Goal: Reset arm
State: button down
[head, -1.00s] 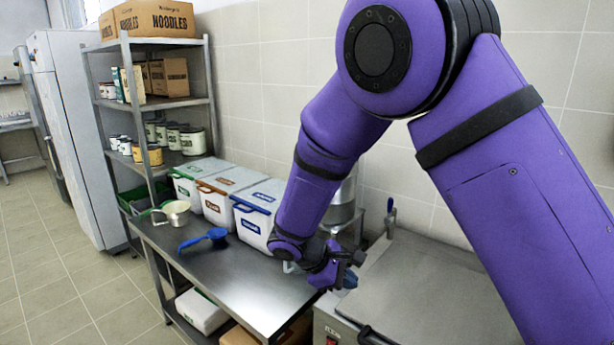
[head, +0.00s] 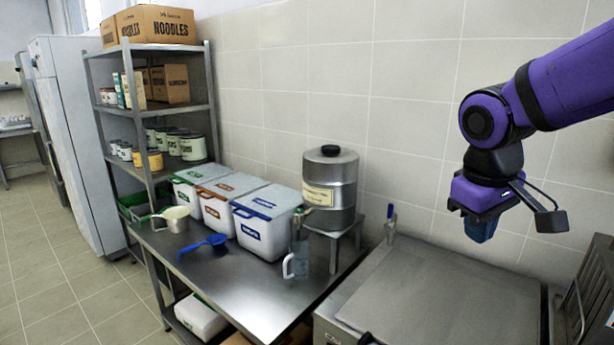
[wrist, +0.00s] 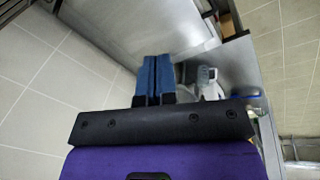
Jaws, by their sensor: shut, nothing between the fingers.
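My gripper (head: 481,229) hangs at the right of the head view, above the steel appliance top and in front of the tiled wall. Its blue fingers point down. In the wrist view the two blue fingers (wrist: 155,78) lie side by side, shut with nothing between them. My purple arm reaches in from the upper right edge and is clear of the table.
The appliance top (head: 440,295) is bare. A shelf rack (head: 150,106) stands left.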

jog(key=s+d+r+m+t+y, duration=0.1)
jog(key=s+d+r+m+t, duration=0.1)
jog(key=s, duration=0.4)
jog(key=s+d+r+m+t, duration=0.1)
jog(key=s+d+r+m, duration=0.1)
jog(key=s, duration=0.4)
jog(key=shift+s+r+t+y, duration=0.15)
jog(key=shift+r+t+y, duration=0.05)
jog(key=shift+t+y, duration=0.2)
